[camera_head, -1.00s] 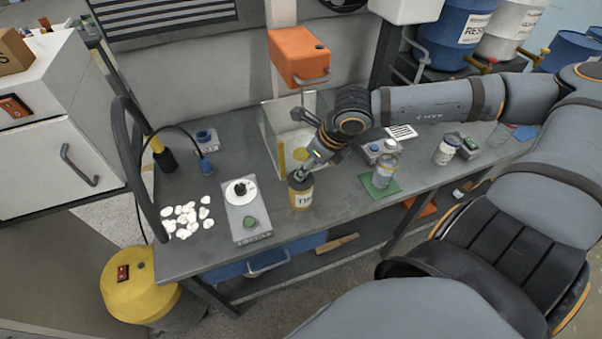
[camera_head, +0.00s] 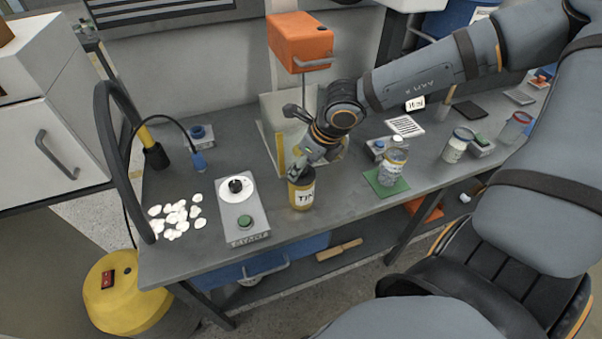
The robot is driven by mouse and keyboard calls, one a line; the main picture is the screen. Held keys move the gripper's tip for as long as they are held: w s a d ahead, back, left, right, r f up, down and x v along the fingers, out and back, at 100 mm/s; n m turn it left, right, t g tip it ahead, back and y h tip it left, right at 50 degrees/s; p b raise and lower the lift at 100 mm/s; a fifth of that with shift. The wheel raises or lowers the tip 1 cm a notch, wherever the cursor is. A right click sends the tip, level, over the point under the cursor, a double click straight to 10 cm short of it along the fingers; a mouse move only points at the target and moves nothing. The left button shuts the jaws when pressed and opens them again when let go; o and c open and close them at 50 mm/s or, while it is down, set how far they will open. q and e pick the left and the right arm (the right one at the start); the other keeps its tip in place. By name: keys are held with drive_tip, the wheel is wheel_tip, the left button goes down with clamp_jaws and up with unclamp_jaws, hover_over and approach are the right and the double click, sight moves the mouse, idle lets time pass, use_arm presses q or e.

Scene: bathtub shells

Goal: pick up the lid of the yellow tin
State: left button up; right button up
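The yellow tin (camera_head: 301,197) stands upright on the grey workbench, left of the green mat. It has a pale label with dark lettering and a dark lid (camera_head: 301,178) on top. My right gripper (camera_head: 297,163) reaches down from the upper right and is close over the lid. It partly covers the lid's back edge. I cannot tell whether its fingers touch the lid or how far apart they are. The lid appears to be on the tin. My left gripper is not in view.
A scale (camera_head: 242,218) with a white dish stands left of the tin, beside scattered white shells (camera_head: 174,219). A clear jar (camera_head: 393,160) stands on a green mat (camera_head: 374,182) to the right. An orange box (camera_head: 300,43) hangs behind my wrist. The bench's front edge is close to the tin.

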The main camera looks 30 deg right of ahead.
drive_tip(key=shift+c, duration=1)
clamp_jaws()
drive_tip(key=shift+r, duration=0.1)
